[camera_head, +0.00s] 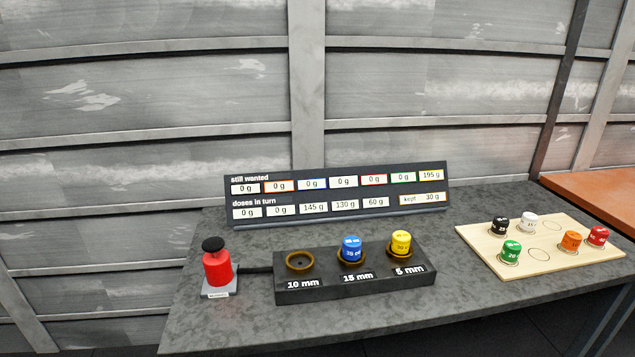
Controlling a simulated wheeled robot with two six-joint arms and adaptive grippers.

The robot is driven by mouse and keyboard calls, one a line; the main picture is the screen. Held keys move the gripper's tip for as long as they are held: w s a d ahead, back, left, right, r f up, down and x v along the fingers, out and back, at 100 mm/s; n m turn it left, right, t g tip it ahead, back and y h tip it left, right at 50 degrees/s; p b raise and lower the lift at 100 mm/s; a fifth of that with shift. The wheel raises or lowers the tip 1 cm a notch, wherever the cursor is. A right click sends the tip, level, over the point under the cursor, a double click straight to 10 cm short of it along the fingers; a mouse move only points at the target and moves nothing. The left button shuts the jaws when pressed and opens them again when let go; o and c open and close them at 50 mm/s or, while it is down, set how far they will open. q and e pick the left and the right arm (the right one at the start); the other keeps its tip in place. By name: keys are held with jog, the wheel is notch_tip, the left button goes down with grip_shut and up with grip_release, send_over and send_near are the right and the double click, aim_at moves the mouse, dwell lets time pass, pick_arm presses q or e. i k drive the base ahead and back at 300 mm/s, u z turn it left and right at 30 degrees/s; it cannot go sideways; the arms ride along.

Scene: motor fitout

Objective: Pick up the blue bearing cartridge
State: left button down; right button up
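The blue bearing cartridge (351,248) stands upright in the middle seat of the dark block, above the label "15 mm". A yellow cartridge (400,243) stands in the seat to its right, labelled "5 mm". The seat (299,262) labelled "10 mm" on the left is an empty brass-coloured ring. The dark block (320,294) rests on the grey table. Neither of my grippers shows in the head view.
A red bottle-like device (217,268) with a black top stands left of the block. A wooden board (478,244) on the right holds black, white, green, orange and red cartridges. A display panel (340,215) stands behind the block. The table front (400,312) is clear.

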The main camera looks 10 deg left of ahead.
aim_at(352, 245)
jog(key=z, duration=0.45)
jog(key=k, duration=0.6)
jog(key=z, duration=0.95)
jog(key=i, duration=1.15)
jog(key=u, duration=0.8)
